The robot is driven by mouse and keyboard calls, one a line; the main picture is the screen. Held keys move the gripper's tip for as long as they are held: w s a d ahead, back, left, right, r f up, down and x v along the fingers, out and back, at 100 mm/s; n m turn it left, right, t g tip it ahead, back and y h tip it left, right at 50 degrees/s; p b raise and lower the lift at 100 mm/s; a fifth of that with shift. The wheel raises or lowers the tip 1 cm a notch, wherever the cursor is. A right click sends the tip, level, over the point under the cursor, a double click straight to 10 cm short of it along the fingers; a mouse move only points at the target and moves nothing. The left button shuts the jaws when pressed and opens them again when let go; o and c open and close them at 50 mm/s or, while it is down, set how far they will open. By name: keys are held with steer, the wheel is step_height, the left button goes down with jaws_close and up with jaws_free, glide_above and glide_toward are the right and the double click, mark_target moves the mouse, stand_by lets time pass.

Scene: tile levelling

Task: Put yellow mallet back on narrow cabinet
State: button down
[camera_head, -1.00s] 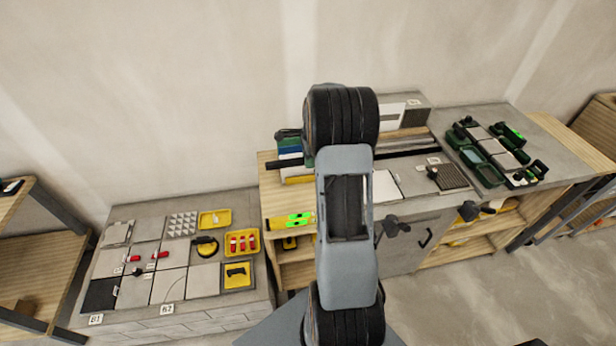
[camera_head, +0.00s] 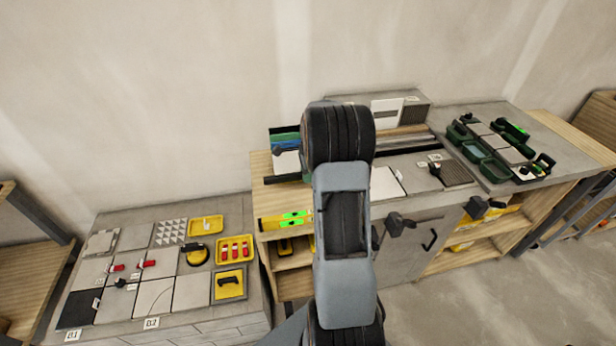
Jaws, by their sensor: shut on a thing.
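My gripper is not in view; my own arm links rise through the middle of the picture and hide what lies behind them. I cannot make out the yellow mallet for certain. A narrow wooden cabinet (camera_head: 260,181) with open shelves stands just left of my arm, partly hidden by it. A yellow level with bright green vials (camera_head: 285,221) lies along its front, and a yellow and black tool (camera_head: 285,246) sits on the shelf below.
A low grey block bench (camera_head: 190,318) at left holds tiles, yellow trays and red-handled tools. Right of my arm, a grey-topped counter with a door (camera_head: 412,246) carries tiles and a dark grid. Green trays (camera_head: 480,150) stand farther right. Floor shows at bottom right.

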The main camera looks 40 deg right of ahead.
mark_target(307, 199)
steer(key=shift+f, duration=0.1)
steer(key=shift+f+b, duration=2.9)
steer(key=shift+f, duration=1.15)
steer(key=shift+f, duration=0.2)
steer(key=c, duration=0.9)
jaws_free()
steer(key=r, duration=0.9)
steer(key=d+r, duration=0.1)
steer(key=r, duration=0.3)
steer(key=shift+s+d+r, duration=0.1)
steer(key=shift+s+r, duration=0.25)
